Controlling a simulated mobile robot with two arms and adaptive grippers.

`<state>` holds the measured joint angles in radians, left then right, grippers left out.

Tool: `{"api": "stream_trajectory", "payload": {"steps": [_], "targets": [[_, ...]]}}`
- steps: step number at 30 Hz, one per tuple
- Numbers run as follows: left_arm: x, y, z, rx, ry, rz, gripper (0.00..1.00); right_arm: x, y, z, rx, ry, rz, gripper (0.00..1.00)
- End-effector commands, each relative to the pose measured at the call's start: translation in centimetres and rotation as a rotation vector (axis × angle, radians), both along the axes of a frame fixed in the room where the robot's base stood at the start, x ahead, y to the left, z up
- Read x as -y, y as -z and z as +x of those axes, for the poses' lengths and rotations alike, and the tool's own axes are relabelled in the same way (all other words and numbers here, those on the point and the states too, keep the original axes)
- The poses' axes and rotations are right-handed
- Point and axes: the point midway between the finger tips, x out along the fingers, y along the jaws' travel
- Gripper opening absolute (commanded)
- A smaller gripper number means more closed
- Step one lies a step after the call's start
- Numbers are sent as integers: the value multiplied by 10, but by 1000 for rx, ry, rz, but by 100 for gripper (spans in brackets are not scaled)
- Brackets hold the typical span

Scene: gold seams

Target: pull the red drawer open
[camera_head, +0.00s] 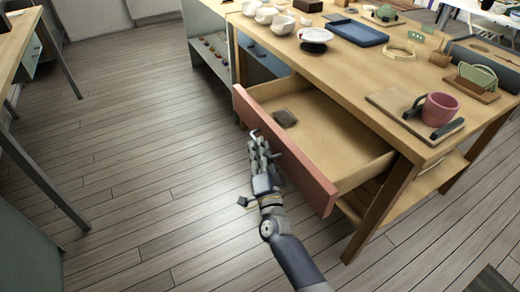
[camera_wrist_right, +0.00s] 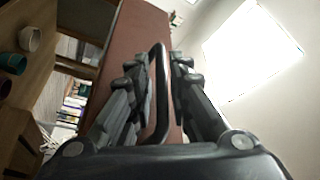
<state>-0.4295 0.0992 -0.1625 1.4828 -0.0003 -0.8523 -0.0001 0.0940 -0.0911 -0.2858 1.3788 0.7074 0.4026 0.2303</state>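The red drawer (camera_head: 283,146) stands well out from the wooden table, and its wooden inside shows. A small dark flat item (camera_head: 285,117) lies in it. My right gripper (camera_head: 259,143) is in front of the drawer's red face. In the right wrist view its two fingers (camera_wrist_right: 160,82) close in on either side of the dark bar handle (camera_wrist_right: 161,75), with the red-brown drawer front (camera_wrist_right: 138,32) behind it. The fingers look shut on the handle. My left gripper is not in view.
The table top (camera_head: 345,67) carries white bowls (camera_head: 283,25), a blue tray (camera_head: 357,32), a pink mug (camera_head: 440,109) on a board and other crafts. A blue drawer (camera_head: 262,58) is further back. Wooden floor (camera_head: 150,150) left of the drawer is clear.

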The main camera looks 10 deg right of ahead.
Motion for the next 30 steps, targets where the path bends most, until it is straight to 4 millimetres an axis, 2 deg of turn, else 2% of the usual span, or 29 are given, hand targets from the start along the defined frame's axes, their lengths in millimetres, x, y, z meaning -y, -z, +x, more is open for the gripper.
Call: {"api": "stream_trajectory", "payload": {"steps": [6,10,24,30], "targets": [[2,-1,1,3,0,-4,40,0,0,-1,1,-1,0,18],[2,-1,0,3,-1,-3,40,0,3,-11,-1,-1,0,18],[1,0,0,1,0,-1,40,1,22,-99,-3,-1,1,18],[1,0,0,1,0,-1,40,2,25,-116,-1,-1,-1,18]]}}
